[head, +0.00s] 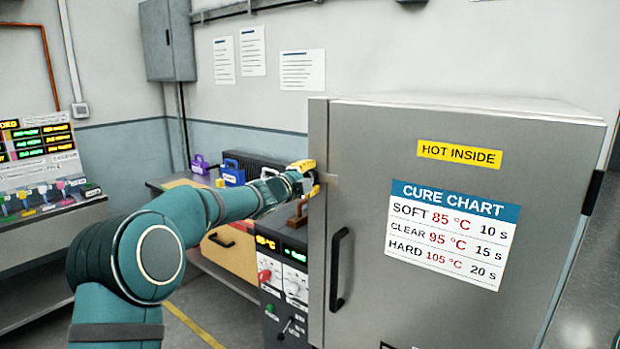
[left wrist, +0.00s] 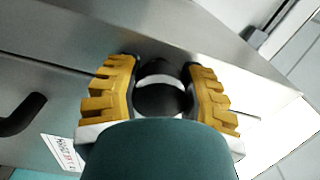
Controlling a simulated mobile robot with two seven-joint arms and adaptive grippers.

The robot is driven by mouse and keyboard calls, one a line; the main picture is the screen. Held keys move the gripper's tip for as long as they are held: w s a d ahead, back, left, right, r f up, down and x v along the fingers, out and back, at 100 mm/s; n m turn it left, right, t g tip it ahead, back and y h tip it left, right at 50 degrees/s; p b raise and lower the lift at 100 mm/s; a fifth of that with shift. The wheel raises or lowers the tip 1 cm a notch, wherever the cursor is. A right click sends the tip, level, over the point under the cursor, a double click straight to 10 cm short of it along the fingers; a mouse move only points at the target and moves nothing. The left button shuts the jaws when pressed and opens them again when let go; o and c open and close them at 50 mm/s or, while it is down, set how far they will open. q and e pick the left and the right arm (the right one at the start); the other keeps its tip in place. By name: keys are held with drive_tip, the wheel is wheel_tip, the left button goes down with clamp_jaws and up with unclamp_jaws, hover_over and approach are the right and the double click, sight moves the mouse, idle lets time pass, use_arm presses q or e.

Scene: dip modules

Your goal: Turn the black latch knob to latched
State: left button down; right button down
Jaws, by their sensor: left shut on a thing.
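The black latch knob (left wrist: 160,98) shows in the left wrist view between the two yellow-padded fingers of my left gripper (left wrist: 162,72), with a pale band across it. My left gripper (head: 305,178) is shut on the knob, at the left edge of the grey oven door (head: 360,130) in the head view. There the gripper hides the knob. I cannot tell how far the knob is turned. My right gripper is not in view.
The black door handle (head: 339,268) is below the gripper. A control panel (head: 285,285) with a red knob stands left of the door. Behind my left arm is a bench with a blue box (head: 232,172) and a purple box (head: 200,165).

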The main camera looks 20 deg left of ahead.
use_arm(q)
drive_tip(key=shift+c, duration=2.2)
unclamp_jaws()
drive_tip(key=v, duration=1.2)
